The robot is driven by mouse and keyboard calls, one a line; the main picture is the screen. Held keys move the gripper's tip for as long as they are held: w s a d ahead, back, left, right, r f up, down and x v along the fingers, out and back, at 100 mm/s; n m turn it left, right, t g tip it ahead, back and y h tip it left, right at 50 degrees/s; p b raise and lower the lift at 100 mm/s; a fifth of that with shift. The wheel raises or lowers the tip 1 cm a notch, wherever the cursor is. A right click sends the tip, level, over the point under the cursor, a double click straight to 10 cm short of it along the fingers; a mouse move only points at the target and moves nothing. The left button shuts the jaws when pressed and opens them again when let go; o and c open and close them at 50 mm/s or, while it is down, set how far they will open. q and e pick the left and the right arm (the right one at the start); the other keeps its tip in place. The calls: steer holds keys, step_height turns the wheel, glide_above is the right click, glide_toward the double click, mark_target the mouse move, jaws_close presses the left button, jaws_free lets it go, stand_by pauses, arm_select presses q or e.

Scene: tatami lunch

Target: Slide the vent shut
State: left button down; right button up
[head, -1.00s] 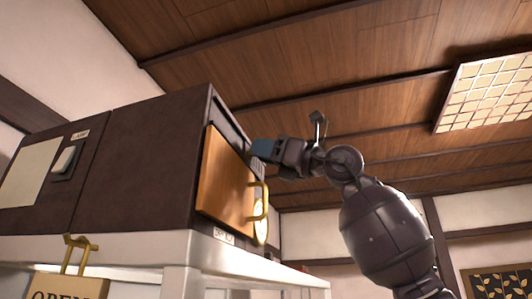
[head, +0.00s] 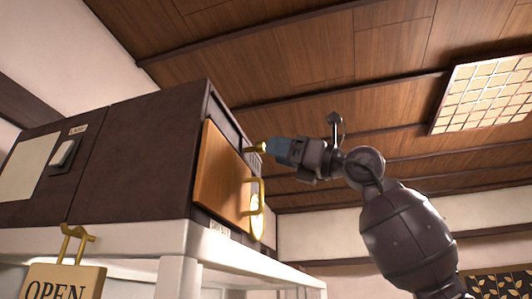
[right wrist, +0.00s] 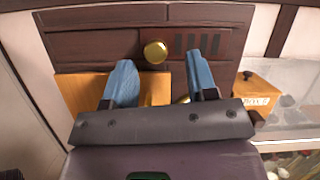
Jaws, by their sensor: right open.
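The vent is a row of dark slots (right wrist: 203,43) in the upper front of a dark brown cabinet (head: 140,155). A round brass knob (right wrist: 155,52) sits just left of the slots in the right wrist view; slots show uncovered. In the head view the knob (head: 259,147) sticks out at the cabinet's upper front. My right gripper (head: 270,147) is at the knob. In the right wrist view its two blue fingers (right wrist: 160,68) are spread, with the knob beyond and between their tips. Contact cannot be told. My left gripper is not in view.
A wooden front panel (head: 222,178) with a brass handle (head: 260,193) stands out below the vent. A round brass-rimmed dial (head: 257,222) is beside it. A white stand (head: 145,238) carries the cabinet. A wooden box (right wrist: 258,92) with a dark knob is at right in the wrist view.

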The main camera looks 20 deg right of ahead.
steer(key=b+v, duration=0.1)
steer(key=v, duration=0.5)
steer(key=shift+d, duration=0.25)
steer(key=shift+s+f, duration=0.1)
